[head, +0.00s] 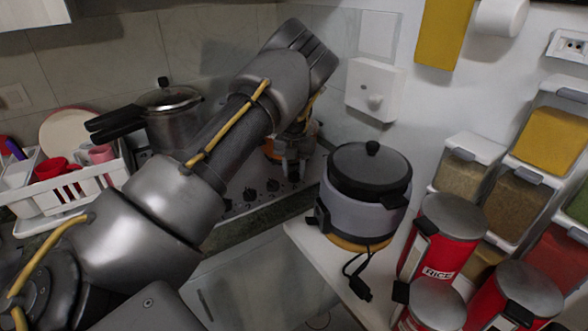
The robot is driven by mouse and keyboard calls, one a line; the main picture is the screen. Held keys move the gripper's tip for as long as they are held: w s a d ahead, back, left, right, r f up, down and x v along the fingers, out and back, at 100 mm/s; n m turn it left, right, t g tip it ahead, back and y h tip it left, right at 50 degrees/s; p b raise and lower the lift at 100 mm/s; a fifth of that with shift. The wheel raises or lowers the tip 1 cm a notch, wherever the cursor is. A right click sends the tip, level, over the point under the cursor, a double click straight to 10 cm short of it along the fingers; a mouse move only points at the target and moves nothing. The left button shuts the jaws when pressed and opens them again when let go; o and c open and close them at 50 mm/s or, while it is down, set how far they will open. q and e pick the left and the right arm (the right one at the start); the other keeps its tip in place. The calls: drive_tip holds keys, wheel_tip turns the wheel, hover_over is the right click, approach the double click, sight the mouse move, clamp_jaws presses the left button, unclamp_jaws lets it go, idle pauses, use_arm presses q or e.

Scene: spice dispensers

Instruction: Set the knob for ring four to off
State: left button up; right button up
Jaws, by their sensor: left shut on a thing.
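The stove's front panel (240,208) carries a row of dark round knobs, among them a left knob (250,194) and a knob farther right (272,185). My left gripper (293,174) points down at the right end of this row. It is shut on a knob there, which its fingers mostly hide. The marks on the panel are too small to read, so I cannot tell ring numbers or the knob's setting. My left arm covers much of the stove top. My right gripper does not show.
A pressure cooker (172,118) stands behind my left arm. A white dish rack (75,190) is at the left. A rice cooker (362,205) stands on the counter close to the right of the gripper. Red canisters (440,240) and spice dispensers (515,200) crowd the right.

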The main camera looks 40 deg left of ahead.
use_arm(q)
drive_tip(key=shift+r+n, duration=0.1)
drive_tip(key=shift+n, duration=0.2)
drive_tip(key=shift+n+p, duration=0.7)
drive_tip(key=shift+n, duration=0.2)
drive_tip(key=n+p, duration=0.1)
drive_tip(key=n, duration=0.1)
drive_tip(key=shift+n, duration=1.4)
drive_tip(key=shift+n+p, duration=0.3)
drive_tip(key=shift+n, duration=0.8)
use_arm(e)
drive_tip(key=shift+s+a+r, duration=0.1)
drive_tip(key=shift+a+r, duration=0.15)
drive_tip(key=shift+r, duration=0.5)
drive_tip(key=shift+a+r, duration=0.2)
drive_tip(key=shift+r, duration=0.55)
use_arm(q)
drive_tip(key=shift+a, duration=0.1)
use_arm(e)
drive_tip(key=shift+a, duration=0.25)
use_arm(q)
drive_tip(key=o, duration=1)
